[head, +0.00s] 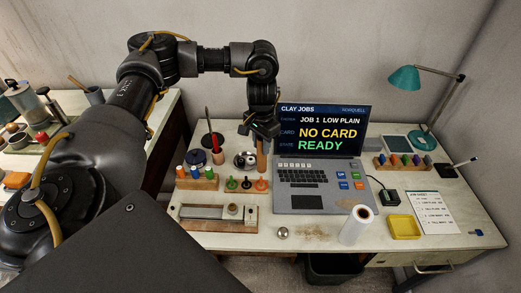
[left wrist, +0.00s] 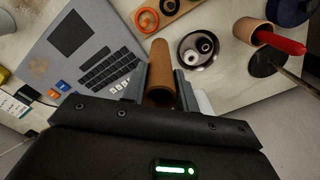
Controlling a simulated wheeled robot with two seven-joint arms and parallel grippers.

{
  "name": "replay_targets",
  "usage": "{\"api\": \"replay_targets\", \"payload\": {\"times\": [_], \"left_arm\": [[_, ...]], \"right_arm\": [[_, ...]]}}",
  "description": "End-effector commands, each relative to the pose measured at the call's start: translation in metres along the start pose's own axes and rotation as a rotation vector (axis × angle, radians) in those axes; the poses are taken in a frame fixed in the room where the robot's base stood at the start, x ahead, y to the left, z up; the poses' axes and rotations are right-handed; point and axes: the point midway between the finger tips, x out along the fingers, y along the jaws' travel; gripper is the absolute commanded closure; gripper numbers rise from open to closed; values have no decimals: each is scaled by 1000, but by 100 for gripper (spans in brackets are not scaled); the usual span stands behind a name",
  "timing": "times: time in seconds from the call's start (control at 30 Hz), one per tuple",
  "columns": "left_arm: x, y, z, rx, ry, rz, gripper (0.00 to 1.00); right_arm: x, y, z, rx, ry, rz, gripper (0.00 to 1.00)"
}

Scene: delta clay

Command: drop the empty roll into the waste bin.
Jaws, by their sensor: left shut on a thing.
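The empty roll (head: 262,162) is a brown cardboard tube. My left gripper (head: 263,136) is shut on it, over the table just left of the laptop. In the left wrist view the roll (left wrist: 160,68) stands between the two fingers of the left gripper (left wrist: 161,82). I cannot tell whether its lower end touches the table. The waste bin (head: 335,268) is a dark container on the floor below the table's front edge. The tabletop hides part of it. My right gripper is not in view.
The laptop (head: 312,200) stands right of the roll. A metal dish (head: 245,161) and a rack of colored bottles (head: 197,180) are to the left. A white roll (head: 356,225) stands near the front edge, beside a yellow tray (head: 405,228). A small metal ball (head: 282,232) lies near the front edge.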

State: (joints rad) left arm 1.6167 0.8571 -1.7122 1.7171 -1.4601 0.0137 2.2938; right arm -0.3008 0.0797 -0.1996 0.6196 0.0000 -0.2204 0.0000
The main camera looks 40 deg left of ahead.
Motion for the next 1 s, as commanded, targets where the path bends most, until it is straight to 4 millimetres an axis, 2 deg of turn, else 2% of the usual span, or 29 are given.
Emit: {"api": "replay_targets", "payload": {"times": [0.1,0.33,0.77,0.8,0.93,1.0], "left_arm": [[4,-2,-2,-2,0,0,100],[34,-4,-2,-2,-2,1,100],[39,-4,-2,-1,-1,0,100],[40,-4,-3,-1,0,-1,68],[39,-4,-3,-1,0,-1,52],[39,-4,-3,-1,0,-1,49]], "right_arm": [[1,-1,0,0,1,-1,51],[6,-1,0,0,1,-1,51],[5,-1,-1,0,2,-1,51],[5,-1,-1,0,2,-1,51],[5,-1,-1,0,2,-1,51],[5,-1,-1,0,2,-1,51]]}}
